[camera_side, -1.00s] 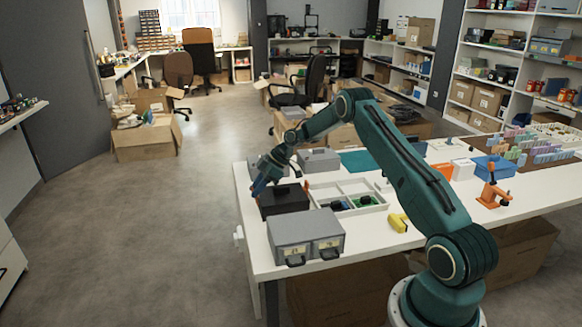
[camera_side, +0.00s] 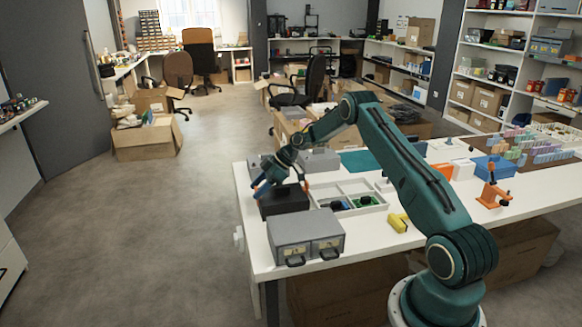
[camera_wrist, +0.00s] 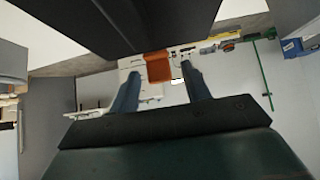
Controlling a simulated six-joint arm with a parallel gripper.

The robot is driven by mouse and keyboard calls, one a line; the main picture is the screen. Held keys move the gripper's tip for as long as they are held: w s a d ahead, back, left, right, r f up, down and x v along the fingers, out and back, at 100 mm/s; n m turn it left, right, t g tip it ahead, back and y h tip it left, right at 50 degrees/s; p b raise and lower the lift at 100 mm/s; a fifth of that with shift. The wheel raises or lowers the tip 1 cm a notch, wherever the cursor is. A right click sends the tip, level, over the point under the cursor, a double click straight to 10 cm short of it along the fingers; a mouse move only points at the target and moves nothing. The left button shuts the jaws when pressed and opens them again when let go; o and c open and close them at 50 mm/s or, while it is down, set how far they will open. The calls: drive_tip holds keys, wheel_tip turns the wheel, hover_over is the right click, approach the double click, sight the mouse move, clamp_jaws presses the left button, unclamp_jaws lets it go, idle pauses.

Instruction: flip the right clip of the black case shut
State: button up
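The black case (camera_side: 285,200) sits near the table's left edge, lid down as far as I can tell, behind the grey drawer box. A small upright orange piece (camera_side: 306,184) shows at its back right corner; it may be a clip, but it is too small to tell. My gripper (camera_side: 261,189) is over the left part of the case, its blue fingers pointing down and left. Whether it touches the case is unclear. In the wrist view the fingers of my gripper (camera_wrist: 161,90) stand apart, with an orange shape showing between them, seemingly beyond them.
A grey drawer box (camera_side: 306,237) stands in front of the case. A white divided tray (camera_side: 347,187) with green and dark parts is to its right. A yellow piece (camera_side: 398,222) lies farther right. Grey boxes (camera_side: 319,160) stand behind. The table's left edge is close.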

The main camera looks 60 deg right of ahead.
drive_tip(key=v, duration=1.4)
drive_tip(key=shift+a, duration=0.1)
drive_tip(key=a+r+m+g+h, duration=0.1)
drive_tip(key=a+r+m+h, duration=0.1)
drive_tip(key=a+r, duration=0.9)
drive_tip(key=s+a+r+m+h, duration=0.2)
drive_tip(key=s+a+r, duration=0.55)
drive_tip(key=a, duration=0.35)
drive_tip(key=s+a+r+m+h, duration=0.1)
drive_tip(key=s+a, duration=0.2)
drive_tip(key=s, duration=0.3)
drive_tip(key=s+a+r+m, duration=0.1)
drive_tip(key=s+a, duration=0.3)
drive_tip(key=s, duration=0.2)
drive_tip(key=s+a+f+m+h, duration=0.1)
drive_tip(key=s+f+m, duration=0.2)
drive_tip(key=s, duration=1)
drive_tip(key=shift+f, duration=0.55)
